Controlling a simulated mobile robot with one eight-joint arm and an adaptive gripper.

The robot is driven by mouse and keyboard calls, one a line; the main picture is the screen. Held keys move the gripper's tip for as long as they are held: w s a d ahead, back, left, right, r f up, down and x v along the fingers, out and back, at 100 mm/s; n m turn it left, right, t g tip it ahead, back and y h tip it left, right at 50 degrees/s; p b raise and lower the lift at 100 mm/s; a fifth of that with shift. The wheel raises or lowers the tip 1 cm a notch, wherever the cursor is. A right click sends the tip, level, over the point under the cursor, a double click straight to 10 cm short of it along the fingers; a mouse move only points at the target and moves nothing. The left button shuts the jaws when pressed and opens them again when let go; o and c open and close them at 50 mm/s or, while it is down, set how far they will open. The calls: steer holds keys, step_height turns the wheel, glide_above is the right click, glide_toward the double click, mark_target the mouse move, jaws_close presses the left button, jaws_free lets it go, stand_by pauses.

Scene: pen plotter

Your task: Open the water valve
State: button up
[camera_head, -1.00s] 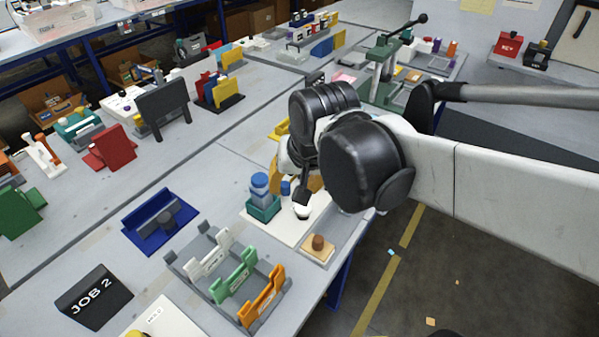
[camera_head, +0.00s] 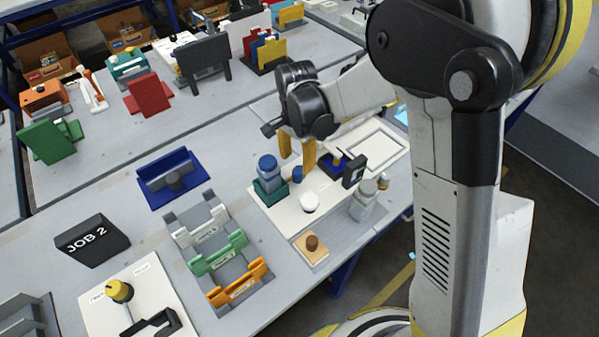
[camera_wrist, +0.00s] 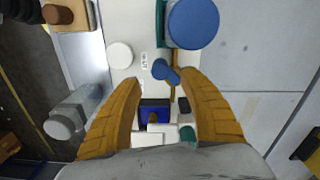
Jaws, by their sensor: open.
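A small blue knob (camera_head: 297,174) stands on a white board (camera_head: 283,218), next to a blue-topped cylinder (camera_head: 268,168) in a teal holder. I take this knob to be the water valve, but its label is too small to read. My gripper (camera_head: 297,152), with yellow fingers, is over the board, close to the knob. In the wrist view the blue knob (camera_wrist: 163,70) shows between and just beyond the open fingertips (camera_wrist: 160,82). The fingers appear apart from it and hold nothing. A thin yellow rod beside it is partly hidden.
A white round knob (camera_head: 309,202) is on the same board. A grey-white bottle (camera_head: 364,200) and a dark blue block (camera_head: 333,166) stand to the right. A wooden block with a brown knob (camera_head: 311,245) is in front. Coloured holders (camera_head: 215,260) are at left.

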mark_target(298, 171)
step_height(298, 171, down, 7)
steer(key=shift+d+b, duration=0.1)
steer(key=shift+b, duration=0.9)
steer(key=shift+c, duration=0.3)
jaws_close()
